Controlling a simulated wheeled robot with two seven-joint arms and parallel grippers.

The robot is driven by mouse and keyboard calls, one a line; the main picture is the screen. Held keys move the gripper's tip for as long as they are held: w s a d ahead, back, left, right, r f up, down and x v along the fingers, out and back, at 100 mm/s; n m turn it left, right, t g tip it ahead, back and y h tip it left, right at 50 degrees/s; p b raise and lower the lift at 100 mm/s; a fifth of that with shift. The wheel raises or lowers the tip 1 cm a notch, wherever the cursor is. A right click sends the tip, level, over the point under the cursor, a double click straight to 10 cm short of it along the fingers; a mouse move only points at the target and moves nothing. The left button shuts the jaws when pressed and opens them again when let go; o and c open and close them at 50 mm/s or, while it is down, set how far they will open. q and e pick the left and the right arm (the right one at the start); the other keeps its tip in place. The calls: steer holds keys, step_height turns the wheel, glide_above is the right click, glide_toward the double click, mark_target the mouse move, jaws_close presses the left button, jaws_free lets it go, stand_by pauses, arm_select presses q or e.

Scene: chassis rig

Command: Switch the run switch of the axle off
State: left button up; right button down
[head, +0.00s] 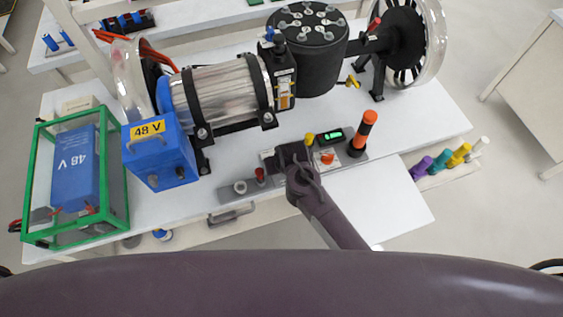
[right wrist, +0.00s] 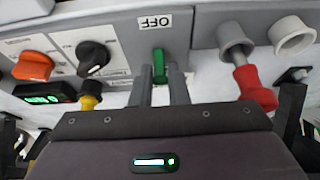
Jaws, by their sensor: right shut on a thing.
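The run switch (right wrist: 160,66) shows in the right wrist view as a small green lever on the grey control panel (right wrist: 205,24). A white OFF label (right wrist: 155,22) sits on the panel beside it. My right gripper (right wrist: 160,92) is shut on the green lever, with a grey finger on each side. In the head view my right gripper (head: 288,156) is over the middle of the panel on the bench front and hides the switch. The axle (head: 215,90) with its drum and wheels stands behind the panel. My left gripper is in neither view.
An orange-black beacon (head: 363,132) stands right; a blue 48 V box (head: 160,155) stands left.

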steer(key=shift+s+d+f+t+y, duration=0.15)
steer(key=shift+s+t+y, duration=0.35)
steer(key=shift+t, duration=0.5)
steer(key=shift+s+d+f+t+b, duration=0.15)
steer(key=shift+s+t+b, duration=0.2)
steer(key=shift+t, duration=0.55)
steer(key=shift+s+d+f+t+y+b, duration=0.1)
steer(key=shift+s+f+t+y+b, duration=0.15)
steer(key=shift+t+b, duration=0.35)
steer(key=shift+s+f+t+y+b, duration=0.15)
steer(key=shift+t+y+b, duration=0.25)
steer(key=shift+t, duration=0.2)
steer(key=t+b, duration=0.2)
steer(key=shift+s+d+y+b, duration=0.1)
steer(key=shift+s+y+b, duration=0.2)
steer(key=shift+b, duration=0.1)
steer(key=shift+t+b, duration=0.4)
steer(key=shift+t, duration=0.1)
steer(key=shift+r, duration=0.1)
steer(key=c, duration=1.4)
jaws_free()
steer(key=shift+s, duration=0.1)
